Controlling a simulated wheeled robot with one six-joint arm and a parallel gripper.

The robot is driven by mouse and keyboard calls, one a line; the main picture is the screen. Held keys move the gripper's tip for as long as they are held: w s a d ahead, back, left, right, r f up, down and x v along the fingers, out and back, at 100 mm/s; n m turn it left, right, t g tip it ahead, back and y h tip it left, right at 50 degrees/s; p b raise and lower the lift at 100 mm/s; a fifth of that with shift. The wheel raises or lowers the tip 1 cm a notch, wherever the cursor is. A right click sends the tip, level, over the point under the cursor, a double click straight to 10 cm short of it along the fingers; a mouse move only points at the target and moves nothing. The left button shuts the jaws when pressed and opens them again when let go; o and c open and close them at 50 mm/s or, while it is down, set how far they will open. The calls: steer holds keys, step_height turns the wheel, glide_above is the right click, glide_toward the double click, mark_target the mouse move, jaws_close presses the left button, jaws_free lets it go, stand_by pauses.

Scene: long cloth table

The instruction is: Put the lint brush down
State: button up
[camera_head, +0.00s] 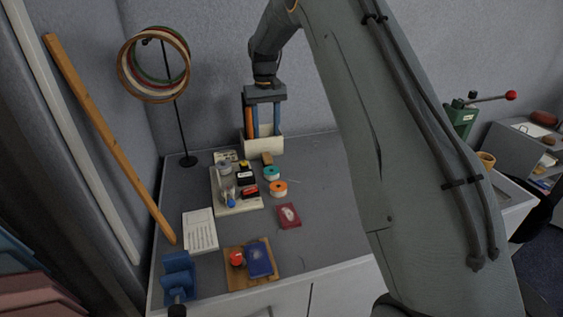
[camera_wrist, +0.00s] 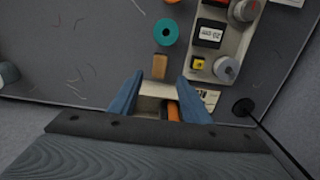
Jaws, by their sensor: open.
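My gripper (camera_head: 265,128) is above a cream open-topped holder (camera_head: 264,146) at the back of the table, its two blue fingers apart and pointing down. In the wrist view, my gripper (camera_wrist: 160,80) spans the holder (camera_wrist: 154,90). An upright orange handle (camera_head: 249,119) rises from the holder beside one finger; it also shows between the fingers in the wrist view (camera_wrist: 172,111), with no finger clearly closed on it. It may be the lint brush; its head is hidden. A small wooden block (camera_wrist: 160,66) lies on the table just outside the holder.
Teal (camera_head: 271,173) and orange (camera_head: 278,188) tape rolls and a cream tray (camera_head: 240,206) of small items are in front of the holder. A black stand (camera_head: 188,161) with hoops is at left. Grey table is clear to the holder's right.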

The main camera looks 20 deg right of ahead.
steer(key=s+f, duration=0.2)
steer(key=s, duration=3.8)
steer(key=shift+s+f+t, duration=0.15)
steer(key=shift+f+t, duration=0.1)
steer(key=shift+t, duration=0.05)
steer(key=shift+o, duration=0.5)
steer(key=t+p, duration=0.4)
steer(key=p, duration=0.1)
glide_toward(267, 155)
step_height(267, 155, down, 3)
steer(key=shift+w+p+x, duration=0.2)
steer(key=shift+p+x, duration=0.6)
steer(key=shift+x, duration=1)
steer(key=shift+w+p+x, duration=0.25)
steer(key=shift+p+x, duration=0.5)
steer(key=shift+x, duration=1.1)
steer(key=shift+r, duration=0.2)
